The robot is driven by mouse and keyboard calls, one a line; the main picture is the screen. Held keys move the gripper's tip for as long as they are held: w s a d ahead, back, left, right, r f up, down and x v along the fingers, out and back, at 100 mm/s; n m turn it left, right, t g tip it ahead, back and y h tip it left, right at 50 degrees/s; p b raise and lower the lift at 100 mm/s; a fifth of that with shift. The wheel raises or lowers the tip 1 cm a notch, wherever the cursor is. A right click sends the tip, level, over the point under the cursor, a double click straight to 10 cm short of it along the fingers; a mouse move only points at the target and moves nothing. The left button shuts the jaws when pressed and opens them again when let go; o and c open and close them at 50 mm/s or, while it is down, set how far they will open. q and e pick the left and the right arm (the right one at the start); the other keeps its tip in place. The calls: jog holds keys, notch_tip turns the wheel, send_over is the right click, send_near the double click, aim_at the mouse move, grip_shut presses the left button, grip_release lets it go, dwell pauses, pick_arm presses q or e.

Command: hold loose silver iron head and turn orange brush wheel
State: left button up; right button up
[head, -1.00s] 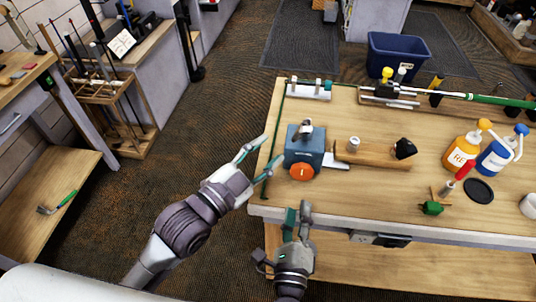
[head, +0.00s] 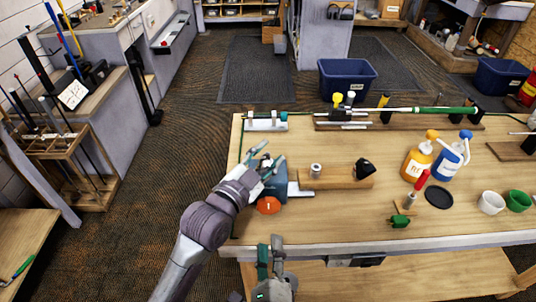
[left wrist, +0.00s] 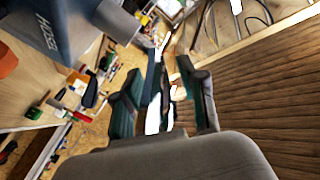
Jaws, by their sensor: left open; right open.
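The blue box (head: 280,190) stands at the bench's left edge, with the orange brush wheel (head: 268,205) on its front face. In the left wrist view the blue box (left wrist: 60,25) is at upper left, with a piece of the orange wheel (left wrist: 6,57) at the edge. My left gripper (head: 266,157) is open and empty, in front of and over the box top in the head view. It hides the silver iron head that showed on the box earlier. The left fingers (left wrist: 160,100) show nothing between them. My right gripper (head: 270,250) is open and empty, low at the bench's front edge.
Right of the box is a wooden block (head: 340,183) with a silver cylinder (head: 316,170) and a black club head (head: 365,167). Orange (head: 416,163) and blue bottles (head: 448,165) stand farther right. A green-gripped shaft (head: 430,110) lies along the back.

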pick_arm(q)
jog(key=shift+w+d, duration=0.1)
jog(key=shift+w, duration=0.05)
grip_shut()
jog(key=shift+f, duration=0.1)
dwell(0.8)
